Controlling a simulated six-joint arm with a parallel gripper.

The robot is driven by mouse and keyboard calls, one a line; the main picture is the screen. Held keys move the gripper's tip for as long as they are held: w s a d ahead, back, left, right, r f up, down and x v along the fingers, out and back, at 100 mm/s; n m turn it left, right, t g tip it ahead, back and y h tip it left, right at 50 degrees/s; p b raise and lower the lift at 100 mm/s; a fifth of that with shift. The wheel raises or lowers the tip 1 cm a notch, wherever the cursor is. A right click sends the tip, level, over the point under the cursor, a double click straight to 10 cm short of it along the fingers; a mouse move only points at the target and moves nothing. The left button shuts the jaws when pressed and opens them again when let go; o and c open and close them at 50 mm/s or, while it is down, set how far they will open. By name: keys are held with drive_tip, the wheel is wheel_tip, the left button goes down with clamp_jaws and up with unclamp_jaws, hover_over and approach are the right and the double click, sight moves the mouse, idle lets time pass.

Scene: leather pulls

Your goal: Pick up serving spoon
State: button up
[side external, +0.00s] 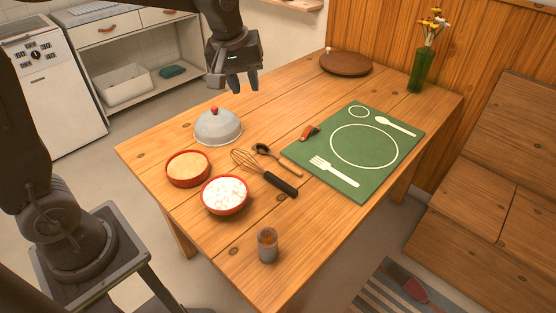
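A spoon (277,160) with a dark bowl and a brownish handle lies flat on the wooden table (350,225); it is the only loose spoon I see. It lies just beyond a whisk (279,184) with a black handle, close beside it. My gripper (241,87) hangs in the air above the far left part of the table, up and to the left of the spoon. Its fingers point down and are apart, with nothing seen between them.
A grey dome with a red knob (217,127), two red bowls (188,168) (225,195) and a small cup (267,246) stand around. A green placemat (300,152) with printed cutlery lies right of the spoon, a small red item (309,132) at its edge. A green vase (421,70) stands far right.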

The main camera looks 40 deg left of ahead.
drive_tip(key=w+f+n+g, duration=0.1)
drive_tip(key=w+f+n, duration=0.2)
drive_tip(key=w+f, duration=0.3)
drive_tip(key=n+g, duration=0.2)
drive_tip(key=n, duration=0.4)
hover_over(285, 162)
wheel_tip(285, 162, down, 22)
drive_tip(key=shift+w+f, duration=0.1)
drive_tip(key=shift+f, duration=3)
drive_tip(key=shift+c, duration=0.3)
clamp_jaws()
